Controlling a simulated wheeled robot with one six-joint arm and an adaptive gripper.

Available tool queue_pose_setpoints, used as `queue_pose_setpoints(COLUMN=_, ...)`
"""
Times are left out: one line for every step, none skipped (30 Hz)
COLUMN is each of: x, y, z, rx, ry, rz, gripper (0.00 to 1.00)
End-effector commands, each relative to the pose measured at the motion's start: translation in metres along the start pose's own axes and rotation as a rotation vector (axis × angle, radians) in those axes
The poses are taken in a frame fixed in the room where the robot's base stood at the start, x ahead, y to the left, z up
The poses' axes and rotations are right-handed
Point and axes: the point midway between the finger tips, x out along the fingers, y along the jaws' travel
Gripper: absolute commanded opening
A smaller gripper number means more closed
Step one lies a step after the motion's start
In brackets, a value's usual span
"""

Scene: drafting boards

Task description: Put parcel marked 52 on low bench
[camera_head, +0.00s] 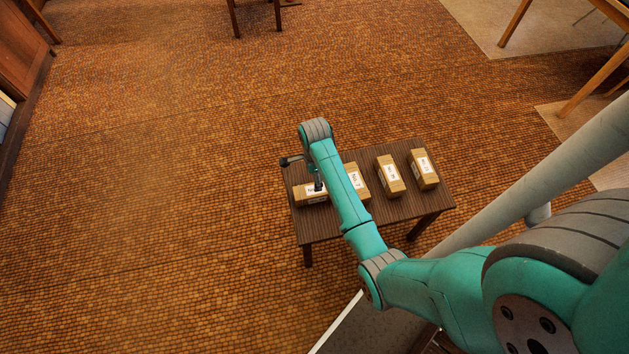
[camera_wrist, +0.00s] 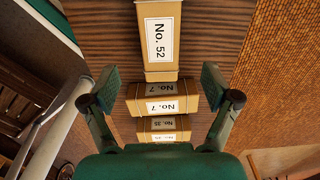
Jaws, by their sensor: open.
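The parcel marked 52 (camera_wrist: 162,42) is a tan box with a white label, lying on a dark wooden table. It is the leftmost parcel in the head view (camera_head: 303,198), turned crosswise to the others and partly covered by my arm. My gripper (camera_wrist: 160,87) is open and empty above the table; its fingers sit on either side, with the near end of parcel 52 showing between and beyond the tips. In the head view my gripper (camera_head: 302,174) is over the table's left end. I cannot tell which piece of furniture is the low bench.
The dark table (camera_head: 320,228) also holds a parcel marked 7 (camera_wrist: 163,106), one marked 35 (camera_wrist: 166,124) and another parcel (camera_head: 424,168) at the right. A dark slatted wooden piece (camera_wrist: 18,105) shows at the wrist view's left. Open tiled floor (camera_head: 180,200) lies left.

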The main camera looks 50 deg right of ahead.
Motion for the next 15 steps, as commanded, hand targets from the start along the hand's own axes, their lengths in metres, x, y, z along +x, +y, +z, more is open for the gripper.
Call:
queue_pose_setpoints(x=-0.004, y=0.000, z=0.000, rx=0.000, ry=0.000, rz=-0.001, gripper=0.87)
queue_pose_setpoints(x=-0.005, y=0.000, z=0.000, rx=0.000, ry=0.000, rz=-0.001, gripper=0.87)
queue_pose_setpoints(x=-0.007, y=0.000, z=0.000, rx=0.000, ry=0.000, rz=0.000, gripper=0.87)
queue_pose_setpoints(x=-0.007, y=0.000, z=0.000, rx=0.000, ry=0.000, rz=0.000, gripper=0.87)
queue_pose_setpoints(x=-0.008, y=0.000, z=0.000, rx=0.000, ry=0.000, rz=0.000, gripper=0.87)
queue_pose_setpoints(x=-0.008, y=0.000, z=0.000, rx=0.000, ry=0.000, rz=0.001, gripper=0.87)
queue_pose_setpoints(x=-0.008, y=0.000, z=0.000, rx=0.000, ry=0.000, rz=0.001, gripper=0.87)
queue_pose_setpoints(x=-0.008, y=0.000, z=0.000, rx=-0.001, ry=0.000, rz=0.000, gripper=0.87)
queue_pose_setpoints(x=-0.007, y=0.002, z=0.000, rx=-0.004, ry=0.000, rz=-0.001, gripper=0.87)
queue_pose_setpoints(x=-0.005, y=0.003, z=0.001, rx=-0.011, ry=-0.001, rz=-0.004, gripper=0.87)
queue_pose_setpoints(x=-0.003, y=0.005, z=0.002, rx=-0.021, ry=-0.001, rz=-0.010, gripper=0.87)
queue_pose_setpoints(x=0.001, y=0.010, z=0.003, rx=-0.040, ry=-0.003, rz=-0.020, gripper=0.87)
queue_pose_setpoints(x=0.005, y=0.015, z=0.005, rx=-0.061, ry=-0.004, rz=-0.031, gripper=0.87)
queue_pose_setpoints(x=0.009, y=0.020, z=0.006, rx=-0.085, ry=-0.006, rz=-0.045, gripper=0.87)
queue_pose_setpoints(x=0.015, y=0.029, z=0.009, rx=-0.125, ry=-0.008, rz=-0.068, gripper=0.87)
